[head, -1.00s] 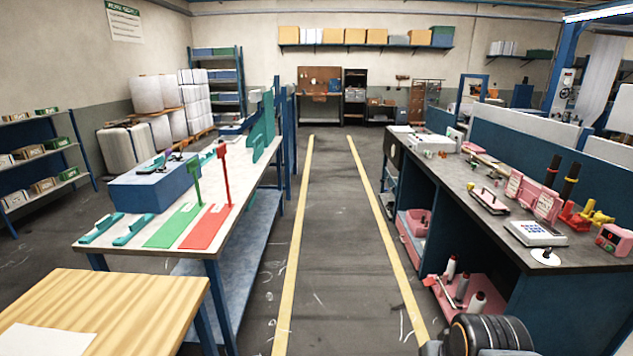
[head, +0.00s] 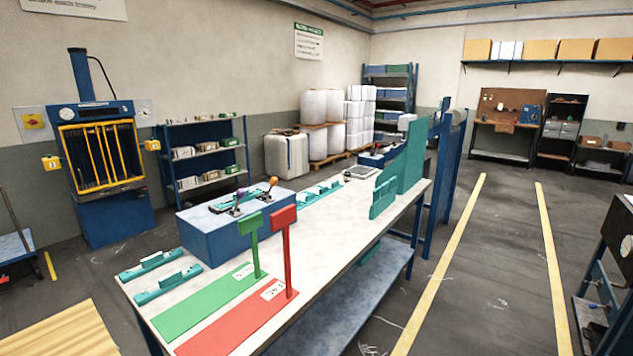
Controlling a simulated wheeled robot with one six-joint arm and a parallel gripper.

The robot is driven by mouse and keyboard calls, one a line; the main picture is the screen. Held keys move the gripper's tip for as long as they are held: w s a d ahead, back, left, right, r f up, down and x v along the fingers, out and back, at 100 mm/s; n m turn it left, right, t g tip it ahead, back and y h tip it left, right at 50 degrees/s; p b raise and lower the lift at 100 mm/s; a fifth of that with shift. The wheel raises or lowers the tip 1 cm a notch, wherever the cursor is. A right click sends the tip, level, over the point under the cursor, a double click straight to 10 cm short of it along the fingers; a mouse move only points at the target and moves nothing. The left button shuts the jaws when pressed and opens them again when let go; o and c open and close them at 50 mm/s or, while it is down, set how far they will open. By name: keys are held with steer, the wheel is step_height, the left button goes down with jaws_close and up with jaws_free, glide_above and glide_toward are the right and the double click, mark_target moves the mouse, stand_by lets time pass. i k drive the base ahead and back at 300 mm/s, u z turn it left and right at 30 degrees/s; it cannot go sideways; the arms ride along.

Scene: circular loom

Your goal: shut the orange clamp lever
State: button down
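An orange-tipped lever (head: 272,183) stands up from the top of a blue box (head: 205,229) on the long workbench (head: 325,246). A second lever with a purple tip (head: 239,196) stands to its left on the same box. Both look raised and tilted, with dark metal parts at their bases. The fine detail of the clamps is too small to tell. My gripper is not in view.
Red (head: 283,219) and green (head: 252,225) upright signs stand on the bench in front of the box. Teal parts (head: 166,283) lie at the near end. A floor aisle between yellow lines (head: 437,270) runs clear to the right. A wooden table (head: 62,331) is at lower left.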

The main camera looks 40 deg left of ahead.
mark_target(274, 181)
steer(key=i, duration=2.05)
steer(key=u, duration=3.5)
steer(key=i, duration=1.5)
steer(key=z, duration=0.05)
